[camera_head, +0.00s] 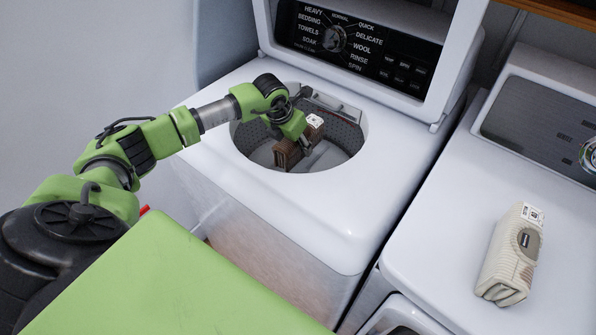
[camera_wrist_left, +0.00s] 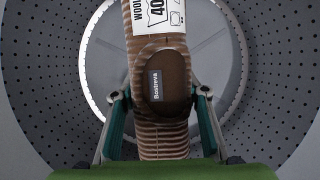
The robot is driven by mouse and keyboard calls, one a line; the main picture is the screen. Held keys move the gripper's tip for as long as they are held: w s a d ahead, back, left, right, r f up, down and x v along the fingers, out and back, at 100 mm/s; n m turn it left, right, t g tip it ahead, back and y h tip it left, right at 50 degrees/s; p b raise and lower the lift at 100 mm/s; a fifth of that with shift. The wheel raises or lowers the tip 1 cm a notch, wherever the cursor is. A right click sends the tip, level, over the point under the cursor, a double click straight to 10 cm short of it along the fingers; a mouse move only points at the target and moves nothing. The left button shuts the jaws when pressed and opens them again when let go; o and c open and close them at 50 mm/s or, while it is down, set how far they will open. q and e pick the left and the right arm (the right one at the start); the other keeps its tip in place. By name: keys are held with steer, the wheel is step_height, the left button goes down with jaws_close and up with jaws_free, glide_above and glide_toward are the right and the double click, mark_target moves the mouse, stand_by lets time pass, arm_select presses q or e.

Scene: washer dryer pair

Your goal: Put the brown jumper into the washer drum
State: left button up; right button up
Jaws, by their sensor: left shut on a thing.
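The brown jumper (camera_head: 287,153) is a folded bundle with a white label, held in the opening of the washer drum (camera_head: 344,137). My left gripper (camera_head: 300,143) reaches down into the opening and is shut on the jumper. In the left wrist view the ribbed brown jumper (camera_wrist_left: 164,110) is between the two fingers of my left gripper (camera_wrist_left: 160,118). Its white label reads "WOOL 40". The perforated drum wall (camera_wrist_left: 40,90) surrounds it, with the round drum bottom behind. I cannot tell whether the jumper touches the drum. My right gripper is not in view.
The washer (camera_head: 270,220) has its lid raised and a dark control panel (camera_head: 360,45) behind the opening. A dryer (camera_head: 430,220) stands to its right with a folded cream garment (camera_head: 511,255) on top. The washer's front top is clear.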

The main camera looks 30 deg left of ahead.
arm_select(q)
step_height(320, 180, down, 8)
steer(key=b, duration=0.4)
steer(key=shift+f+b, duration=0.1)
steer(key=shift+b, duration=0.25)
steer(key=shift+f, duration=0.1)
steer(key=shift+w, duration=0.1)
